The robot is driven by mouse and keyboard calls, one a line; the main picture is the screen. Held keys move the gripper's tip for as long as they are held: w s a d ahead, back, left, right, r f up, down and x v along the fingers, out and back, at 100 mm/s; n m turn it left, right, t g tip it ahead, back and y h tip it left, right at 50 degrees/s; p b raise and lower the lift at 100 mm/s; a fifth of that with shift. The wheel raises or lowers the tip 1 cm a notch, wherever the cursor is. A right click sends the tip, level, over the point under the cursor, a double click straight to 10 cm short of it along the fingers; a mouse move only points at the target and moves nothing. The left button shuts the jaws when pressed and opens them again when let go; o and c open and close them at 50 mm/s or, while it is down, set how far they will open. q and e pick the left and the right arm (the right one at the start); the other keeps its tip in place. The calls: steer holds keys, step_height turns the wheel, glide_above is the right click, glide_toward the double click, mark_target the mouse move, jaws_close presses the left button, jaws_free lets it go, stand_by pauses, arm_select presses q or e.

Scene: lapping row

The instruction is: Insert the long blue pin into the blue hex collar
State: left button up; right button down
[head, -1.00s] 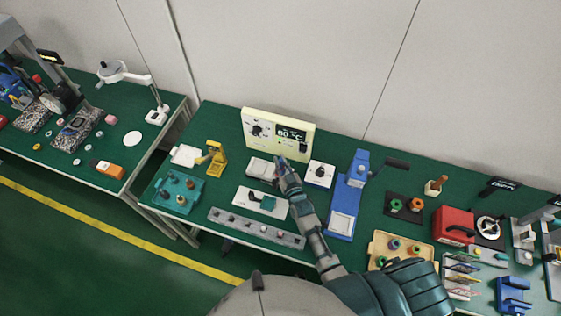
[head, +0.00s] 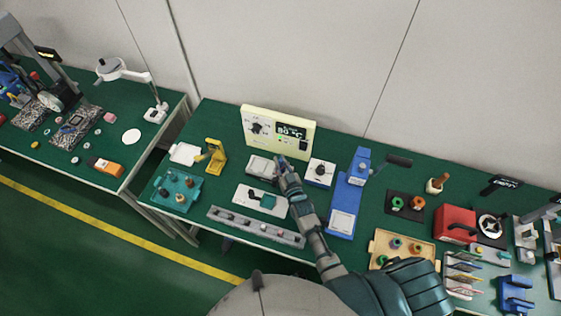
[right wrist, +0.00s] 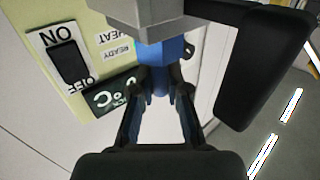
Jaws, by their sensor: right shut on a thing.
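My right gripper (head: 281,162) is low in front of the cream control panel. In the right wrist view its dark fingers (right wrist: 160,90) are closed on a blue shaft (right wrist: 158,58), which looks like the long blue pin. A grey block (right wrist: 150,18) sits against the far end of the shaft; I cannot tell whether they are joined. The pin is too small to make out in the head view. I cannot pick out the blue hex collar in either view. My left gripper is not in view.
The cream panel (head: 256,123) stands behind the gripper. A white knob box (head: 320,173) and a blue press (head: 345,195) stand to its right. A white fixture (head: 245,198) and grey strip (head: 232,222) lie in front. A teal tray (head: 163,196) is at the left.

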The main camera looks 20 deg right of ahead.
steer(key=shift+f, duration=0.15)
steer(key=c, duration=1.6)
jaws_free()
steer(key=o, duration=0.5)
steer(key=shift+s, duration=0.1)
steer(key=shift+s+f, duration=0.1)
steer(key=shift+s, duration=0.15)
steer(key=s, duration=0.7)
steer(key=s+d, duration=0.1)
steer(key=s, duration=0.3)
steer(key=shift+s, duration=0.15)
